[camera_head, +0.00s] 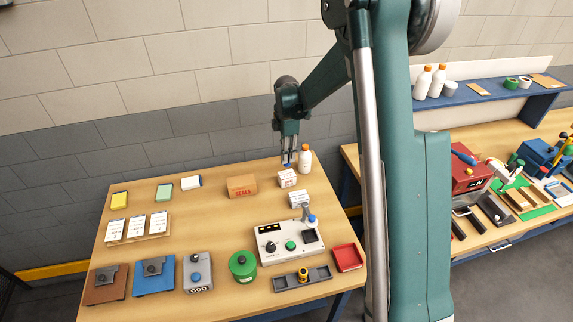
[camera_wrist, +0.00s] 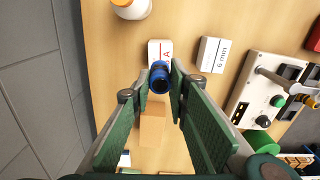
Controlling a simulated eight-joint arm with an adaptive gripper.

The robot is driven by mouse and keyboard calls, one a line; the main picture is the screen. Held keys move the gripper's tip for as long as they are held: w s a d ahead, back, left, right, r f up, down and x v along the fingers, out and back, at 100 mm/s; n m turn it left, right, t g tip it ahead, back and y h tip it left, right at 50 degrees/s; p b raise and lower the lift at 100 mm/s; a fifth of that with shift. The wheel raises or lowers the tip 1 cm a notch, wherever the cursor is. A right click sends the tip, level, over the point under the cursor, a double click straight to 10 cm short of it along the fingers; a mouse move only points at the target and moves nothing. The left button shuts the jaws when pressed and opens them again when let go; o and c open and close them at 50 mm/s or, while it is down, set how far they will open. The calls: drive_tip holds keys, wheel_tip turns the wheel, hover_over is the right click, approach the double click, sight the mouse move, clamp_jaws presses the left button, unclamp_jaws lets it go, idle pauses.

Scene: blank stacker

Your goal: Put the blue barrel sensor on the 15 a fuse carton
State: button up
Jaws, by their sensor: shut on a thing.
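My gripper (camera_head: 288,157) is near the far right of the table, pointing down. In the wrist view its green fingers (camera_wrist: 160,82) are shut on the blue barrel sensor (camera_wrist: 159,77), a short dark-ended blue cylinder. A white carton with red lettering ending in A (camera_wrist: 160,47) shows just beyond the sensor, which partly covers it. The same carton (camera_head: 287,179) stands just below the gripper in the head view. The sensor appears above it; whether they touch cannot be told.
A white 6 mm carton (camera_wrist: 211,54) stands beside the lettered carton. An orange-capped bottle (camera_head: 305,159) is close to the gripper's right. A brown box (camera_head: 241,187) is to the left. A control box (camera_head: 289,243) with a post stands nearer.

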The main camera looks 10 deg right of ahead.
drive_tip(key=shift+f, duration=0.75)
drive_tip(key=shift+f, duration=0.1)
drive_tip(key=shift+f, duration=1.75)
drive_tip(key=shift+f, duration=0.25)
drive_tip(key=o, duration=0.9)
drive_tip(key=shift+r, duration=0.1)
drive_tip(key=shift+r, duration=0.2)
drive_tip(key=shift+r, duration=5.95)
